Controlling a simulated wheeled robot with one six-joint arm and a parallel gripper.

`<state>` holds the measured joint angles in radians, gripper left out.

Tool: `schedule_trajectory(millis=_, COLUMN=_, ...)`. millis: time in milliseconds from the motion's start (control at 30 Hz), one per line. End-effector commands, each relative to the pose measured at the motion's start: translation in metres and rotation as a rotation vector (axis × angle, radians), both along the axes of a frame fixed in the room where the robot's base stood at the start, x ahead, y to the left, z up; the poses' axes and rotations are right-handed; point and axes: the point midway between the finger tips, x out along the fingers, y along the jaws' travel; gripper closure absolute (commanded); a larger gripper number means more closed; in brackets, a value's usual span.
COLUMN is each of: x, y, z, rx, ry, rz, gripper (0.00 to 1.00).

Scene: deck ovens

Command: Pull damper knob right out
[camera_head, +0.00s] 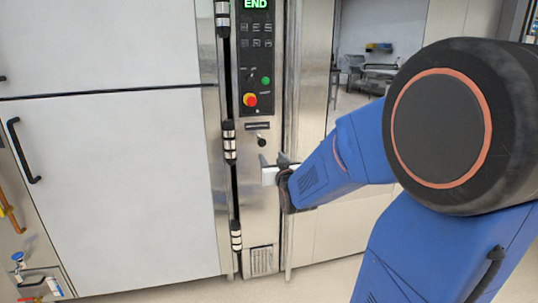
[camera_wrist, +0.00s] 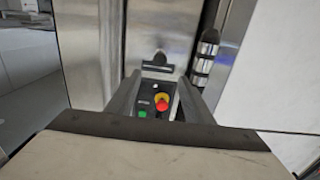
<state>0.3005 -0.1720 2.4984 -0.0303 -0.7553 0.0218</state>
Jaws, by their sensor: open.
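A small black knob (camera_head: 261,141) sits just under a dark slot (camera_head: 257,126) on the steel column, below the control panel; I take it for the damper knob. In the wrist view the knob (camera_wrist: 159,57) shows upside down, above the slot (camera_wrist: 158,68). I cannot tell how far it stands out. My gripper (camera_head: 272,163) is open, in front of the column and a little below the knob in the head view. In the wrist view my fingers (camera_wrist: 158,90) are apart with nothing held; the control panel shows between them.
The control panel (camera_head: 257,50) has a red button (camera_head: 250,100) and a green button (camera_head: 265,80). Black-and-silver hinges (camera_head: 229,142) line the column's left edge, beside a large white door (camera_head: 120,190) with a black handle (camera_head: 22,150). Steel panels stand to the right.

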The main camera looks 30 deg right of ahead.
Motion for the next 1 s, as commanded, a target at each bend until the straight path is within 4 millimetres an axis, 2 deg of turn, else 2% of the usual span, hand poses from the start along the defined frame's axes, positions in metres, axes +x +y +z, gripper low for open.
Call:
schedule_trajectory(millis=100, x=-0.016, y=0.005, z=0.001, rx=0.000, ry=-0.001, rz=0.000, gripper=0.53)
schedule_trajectory(millis=333, x=-0.034, y=0.010, z=0.000, rx=0.000, ry=0.000, rz=0.000, gripper=0.53)
schedule_trajectory(millis=1000, x=-0.038, y=0.011, z=0.000, rx=0.001, ry=0.002, rz=0.000, gripper=0.53)
